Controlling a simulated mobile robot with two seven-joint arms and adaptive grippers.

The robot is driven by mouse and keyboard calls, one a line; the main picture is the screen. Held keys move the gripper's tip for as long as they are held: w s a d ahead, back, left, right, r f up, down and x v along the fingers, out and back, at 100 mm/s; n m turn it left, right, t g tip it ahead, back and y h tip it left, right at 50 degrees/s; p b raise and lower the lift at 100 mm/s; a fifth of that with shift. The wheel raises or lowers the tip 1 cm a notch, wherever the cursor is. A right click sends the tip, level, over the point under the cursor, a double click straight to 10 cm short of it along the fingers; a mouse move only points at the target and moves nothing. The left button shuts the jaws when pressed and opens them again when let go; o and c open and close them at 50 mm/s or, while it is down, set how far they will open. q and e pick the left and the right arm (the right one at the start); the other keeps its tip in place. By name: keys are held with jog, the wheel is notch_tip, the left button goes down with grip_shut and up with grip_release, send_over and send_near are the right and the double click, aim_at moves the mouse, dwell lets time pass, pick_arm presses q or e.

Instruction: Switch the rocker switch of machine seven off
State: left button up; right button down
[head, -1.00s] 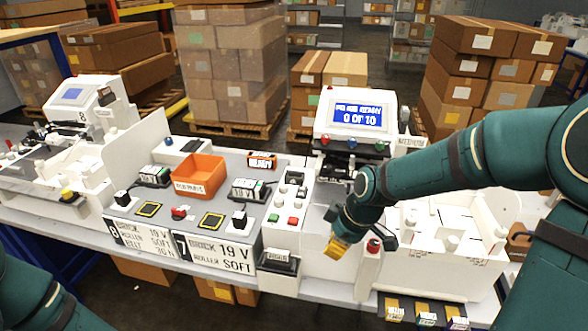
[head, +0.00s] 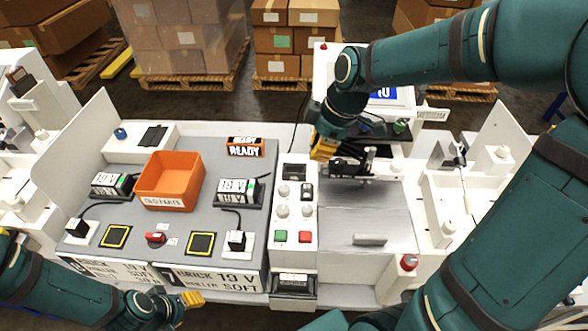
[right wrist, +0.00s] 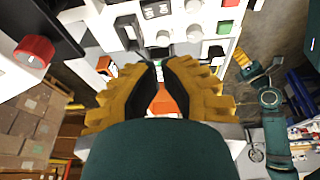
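Machine seven's front label (head: 215,281) reads 7, brick, 19 V, roller, soft. To its right stands a white control panel (head: 296,258) with knobs and a green and a red button. My right gripper (head: 322,149), yellow-tipped, is above the panel's far end, apart from the switch. Its fingertips (right wrist: 158,63) are close together with nothing held. My left gripper (head: 190,299) is low at the front left, its fingers unclear.
An orange bin (head: 168,182) stands on the grey deck, left of the panel. A ready display (head: 245,147) stands behind. A red knob (head: 408,262) is at the front right. A display housing (head: 320,75) rises behind my right gripper.

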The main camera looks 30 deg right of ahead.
dwell(0.3)
jog(key=b, duration=0.2)
send_near(299, 192)
jog(key=x, duration=0.5)
jog(key=shift+a+f, duration=0.1)
jog(key=shift+a, duration=0.1)
jog(key=shift+w+f, duration=0.1)
jog(key=shift+f, duration=0.4)
jog(key=shift+d, duration=0.1)
